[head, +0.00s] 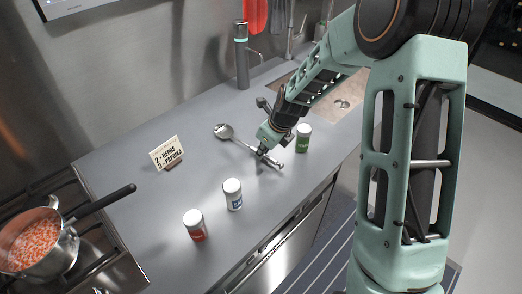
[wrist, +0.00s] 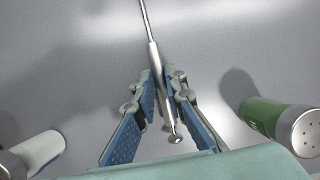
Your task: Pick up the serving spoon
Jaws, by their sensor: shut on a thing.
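The serving spoon (head: 242,142) is a metal spoon lying across the grey counter in the head view. Its round bowl (head: 223,131) points to the upper left and its handle end points to the lower right. My gripper (head: 264,153) is at the handle, beside the green-labelled jar. In the wrist view my gripper (wrist: 163,88) has its blue-padded fingers closed around the spoon's handle (wrist: 155,62), with the knobbed handle end between the pads. The bowl is out of the wrist view. I cannot tell whether the spoon is raised off the counter.
A green-labelled jar (head: 303,138) stands close to the right of my gripper. A blue-labelled jar (head: 233,194) and a red-labelled jar (head: 195,225) stand toward the front. A sign (head: 166,153), a pot (head: 38,242) and a sink (head: 335,98) surround clear counter (head: 140,200).

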